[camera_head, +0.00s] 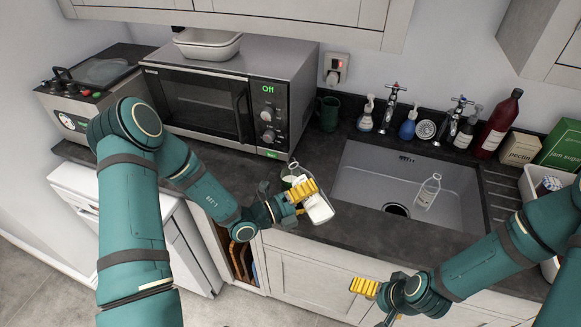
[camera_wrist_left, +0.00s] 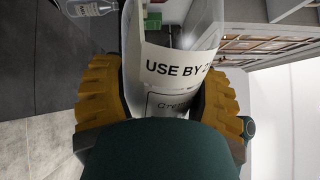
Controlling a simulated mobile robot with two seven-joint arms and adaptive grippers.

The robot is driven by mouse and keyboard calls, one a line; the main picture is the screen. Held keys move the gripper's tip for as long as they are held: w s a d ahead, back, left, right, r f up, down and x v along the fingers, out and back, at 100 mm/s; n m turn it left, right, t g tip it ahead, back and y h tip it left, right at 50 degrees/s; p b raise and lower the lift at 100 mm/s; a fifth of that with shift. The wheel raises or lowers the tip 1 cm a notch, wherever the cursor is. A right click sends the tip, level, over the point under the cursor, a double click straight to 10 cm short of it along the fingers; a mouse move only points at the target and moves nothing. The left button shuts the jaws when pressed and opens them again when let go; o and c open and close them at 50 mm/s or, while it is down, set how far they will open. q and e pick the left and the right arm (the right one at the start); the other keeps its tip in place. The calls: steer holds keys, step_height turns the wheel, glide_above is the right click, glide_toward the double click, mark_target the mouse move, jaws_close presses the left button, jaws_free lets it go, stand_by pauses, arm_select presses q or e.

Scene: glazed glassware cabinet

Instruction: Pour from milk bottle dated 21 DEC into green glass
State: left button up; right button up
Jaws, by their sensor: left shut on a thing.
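My left gripper (camera_head: 303,192) is shut on a clear bottle with a white label (camera_head: 319,208), above the counter's front edge. The bottle leans, with its clear neck toward the upper left. In the left wrist view the bottle (camera_wrist_left: 180,65) stands between my yellow fingers, and its label reads "USE BY 2"; the rest of the date is hidden. A small dark green thing (camera_head: 262,187), perhaps the green glass, shows partly behind the gripper; I cannot tell its contents. My right gripper (camera_head: 365,287) is low in front of the cabinet doors, its opening unclear.
Another clear bottle (camera_head: 428,190) is in the sink (camera_head: 365,170). A dark green mug (camera_head: 328,113) stands beside the microwave (camera_head: 215,105). Taps, soap bottles, a red bottle (camera_head: 497,125) and boxes line the back right. Some bare counter (camera_head: 345,232) lies before the sink.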

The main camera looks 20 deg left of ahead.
arm_select(q)
steer(key=shift+w+r+n+p, duration=0.15)
steer(key=shift+r+n+p, duration=0.25)
steer(key=shift+r, duration=0.05)
steer(key=shift+r+n, duration=0.3)
steer(key=shift+r, duration=0.05)
steer(key=shift+r+n, duration=0.25)
steer(key=shift+n, duration=0.05)
steer(key=shift+f, duration=0.25)
step_height(320, 180, down, 3)
steer(key=m+b, duration=0.2)
steer(key=b, duration=0.1)
steer(key=shift+m+b, duration=0.3)
steer(key=shift+m, duration=0.1)
steer(key=shift+w+a+m, duration=0.1)
steer(key=shift+a+m, duration=0.05)
steer(key=shift+m, duration=0.15)
